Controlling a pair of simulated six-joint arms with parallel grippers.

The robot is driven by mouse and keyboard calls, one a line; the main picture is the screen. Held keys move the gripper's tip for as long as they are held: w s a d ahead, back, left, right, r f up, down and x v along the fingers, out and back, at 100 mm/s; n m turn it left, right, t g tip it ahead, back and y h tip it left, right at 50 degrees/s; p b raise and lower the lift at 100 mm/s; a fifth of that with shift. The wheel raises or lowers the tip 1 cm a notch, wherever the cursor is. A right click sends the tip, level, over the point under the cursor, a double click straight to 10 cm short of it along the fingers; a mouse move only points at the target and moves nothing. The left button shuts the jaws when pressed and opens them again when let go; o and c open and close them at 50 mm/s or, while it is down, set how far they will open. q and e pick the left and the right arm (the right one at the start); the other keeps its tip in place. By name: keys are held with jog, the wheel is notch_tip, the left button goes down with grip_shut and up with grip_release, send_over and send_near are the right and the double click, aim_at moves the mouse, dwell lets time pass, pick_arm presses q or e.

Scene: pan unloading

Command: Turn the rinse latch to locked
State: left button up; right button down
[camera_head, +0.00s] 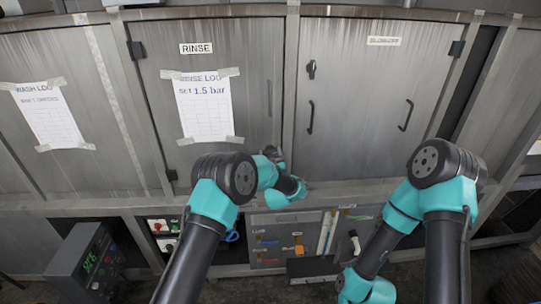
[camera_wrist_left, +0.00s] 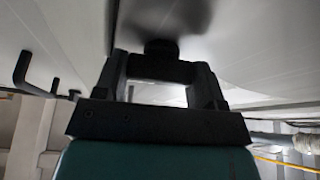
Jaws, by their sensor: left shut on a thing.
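My left gripper (camera_head: 274,153) is at the lower right of the grey RINSE door (camera_head: 240,60) in the head view. In the left wrist view, the gripper (camera_wrist_left: 163,66) is shut on a dark round knob (camera_wrist_left: 160,47), which I take to be the rinse latch. The knob is blurred and in shadow between the fingers, and its turned angle cannot be read. In the head view my gripper and wrist hide the latch. My right arm folds down at the lower right, and its gripper is not in view.
A dark latch (camera_head: 311,68) and two handles (camera_head: 310,117) (camera_head: 406,115) are on the door to the right. A taped rinse log (camera_head: 204,107) hangs on the RINSE door. Below are a tool panel (camera_head: 262,258) and a box with a green display (camera_head: 85,262).

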pick_arm(q)
jog(key=n+y, duration=0.1)
jog(key=n, duration=0.2)
jog(key=n+g+y, duration=0.1)
jog(key=n, duration=0.2)
jog(key=shift+d+y, duration=0.1)
jog(key=shift+y, duration=0.3)
jog(key=n+g, duration=0.1)
jog(key=n, duration=0.1)
jog(key=n+g+y, duration=0.1)
jog(key=n, duration=0.2)
jog(key=shift+r, duration=0.1)
jog(key=n, duration=0.2)
jog(key=n+g+y, duration=0.1)
jog(key=n, duration=0.1)
jog(key=shift+g, duration=0.3)
jog(key=shift+n+g, duration=0.7)
jog(key=shift+n, duration=1.2)
jog(key=o, duration=0.6)
jog(key=shift+o, duration=0.2)
